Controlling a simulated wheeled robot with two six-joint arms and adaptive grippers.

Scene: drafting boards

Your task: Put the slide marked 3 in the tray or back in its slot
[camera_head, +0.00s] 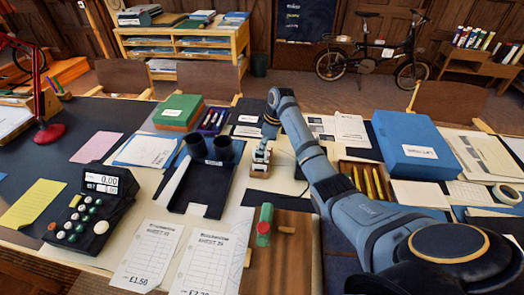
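My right arm reaches in from the lower right, and my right gripper (268,131) points down near the middle of the table. It is small and partly hidden by its own wrist, so I cannot tell whether it is open or shut. Just below it stands a small rack-like piece (261,157) with pale, brown and dark parts. I cannot make out a slide or a number 3 there. A black tray (203,186) lies to the left of the gripper, with two dark cylinders at its back edge. My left gripper is not in view.
A blue box (416,146) and a box of yellow sticks (366,180) are at right.

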